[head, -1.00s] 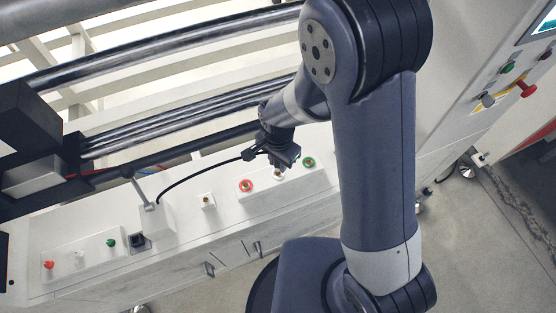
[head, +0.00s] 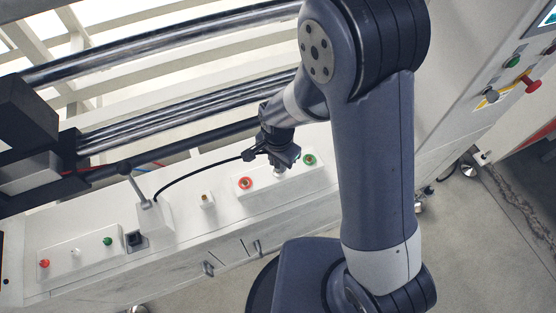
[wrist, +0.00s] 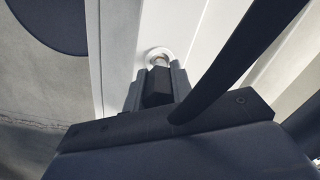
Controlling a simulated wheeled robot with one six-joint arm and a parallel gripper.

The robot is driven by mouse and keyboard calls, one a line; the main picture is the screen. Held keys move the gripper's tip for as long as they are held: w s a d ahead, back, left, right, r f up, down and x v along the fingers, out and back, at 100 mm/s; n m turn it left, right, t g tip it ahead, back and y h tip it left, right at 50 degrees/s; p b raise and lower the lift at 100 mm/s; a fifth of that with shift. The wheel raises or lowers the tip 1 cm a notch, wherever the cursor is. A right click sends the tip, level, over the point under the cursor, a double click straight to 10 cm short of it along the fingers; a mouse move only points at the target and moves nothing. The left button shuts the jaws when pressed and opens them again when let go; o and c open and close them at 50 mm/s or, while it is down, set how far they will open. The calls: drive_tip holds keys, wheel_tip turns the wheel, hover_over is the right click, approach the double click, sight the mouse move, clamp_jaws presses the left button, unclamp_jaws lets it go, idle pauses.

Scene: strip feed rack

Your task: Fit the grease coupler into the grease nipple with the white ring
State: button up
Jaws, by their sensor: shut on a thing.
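My gripper (head: 284,160) is shut on the grease coupler, a dark block-like body (wrist: 157,88) between the two fingers in the wrist view. A black hose runs from it to a white pump block. The grease nipple with the white ring (wrist: 158,53) shows just beyond the coupler's end in the wrist view. In the head view that nipple (head: 277,173) is mostly hidden under my gripper, between a red-ringed nipple (head: 245,183) and a green-ringed nipple (head: 309,160). The coupler's end is lined up with the white ring and very close to it. I cannot tell whether it is seated.
The white pump block (head: 153,218) with a lever stands left on the white ledge. A small brass-topped post (head: 206,200) stands between it and the nipples. Further left are red, white and green caps on a plate (head: 62,263). Dark rails (head: 180,125) run behind.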

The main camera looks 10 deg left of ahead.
drive_tip(key=o, duration=1.1)
drive_tip(key=shift+c, duration=0.2)
wheel_tip(320, 180, up, 11)
drive_tip(key=shift+f, duration=0.1)
drive_tip(key=shift+f, duration=0.1)
wheel_tip(320, 180, down, 11)
drive_tip(key=shift+r, duration=0.15)
drive_tip(key=shift+r+p, duration=0.45)
drive_tip(key=shift+r, duration=0.05)
drive_tip(key=shift+f, duration=0.1)
